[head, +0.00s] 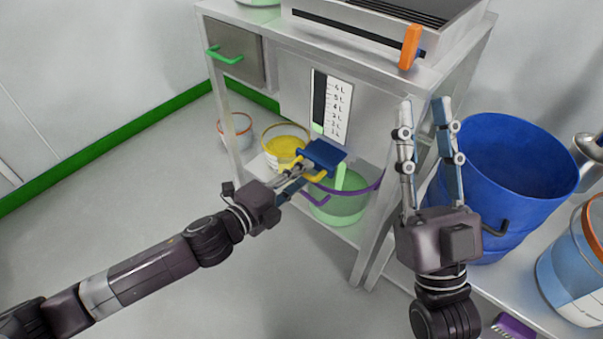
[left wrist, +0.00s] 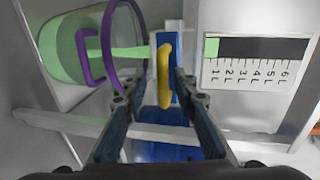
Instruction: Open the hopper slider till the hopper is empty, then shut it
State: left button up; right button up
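The blue slider plate (head: 324,155) sticks out from under the hopper, with its yellow handle (head: 316,178) in front. A light green stream (head: 340,177) falls beneath it into the green bucket with a purple rim (head: 340,208). The level gauge (head: 331,107) shows green only at its low end, near 1 L; it also shows in the left wrist view (left wrist: 255,60). My left gripper (left wrist: 160,88) has its fingers either side of the yellow handle (left wrist: 164,75), with gaps visible, so it looks open. My right gripper (head: 423,115) is open and empty, raised at the right.
A bucket of yellow material (head: 285,143) and a smaller pale bucket (head: 235,130) stand left of the green one. A large blue drum (head: 505,180) is at the right. The floor at left is clear.

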pick_arm(q)
jog(key=shift+w+d, duration=0.1)
jog(key=v, duration=1.2)
dwell(0.5)
